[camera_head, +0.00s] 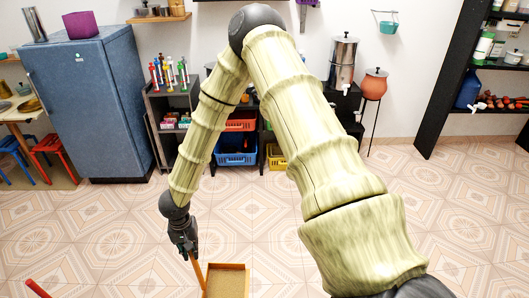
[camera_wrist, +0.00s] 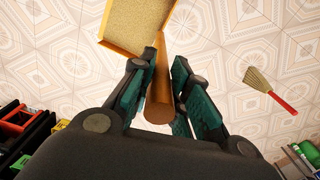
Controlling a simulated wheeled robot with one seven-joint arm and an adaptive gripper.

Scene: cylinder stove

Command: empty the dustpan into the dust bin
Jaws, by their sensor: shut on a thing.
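The dustpan (camera_head: 228,282) is a shallow orange-brown pan with a tan, speckled inside and a round handle. My gripper (camera_head: 184,246) is shut on the handle, and the pan reaches out to the right of it, cut off by the lower edge of the head view. In the wrist view the handle runs between the fingers of my gripper (camera_wrist: 158,64) toward the pan (camera_wrist: 137,22) at the top. I cannot tell whether the speckled inside is dust or the pan's own surface. No dust bin can be made out in either view.
A small broom (camera_wrist: 268,88) with a red handle lies on the tiled floor to the right in the wrist view. A blue fridge (camera_head: 88,105), a dark shelf with crates (camera_head: 236,155) and a black rack (camera_head: 452,75) stand along the wall. The middle floor is clear.

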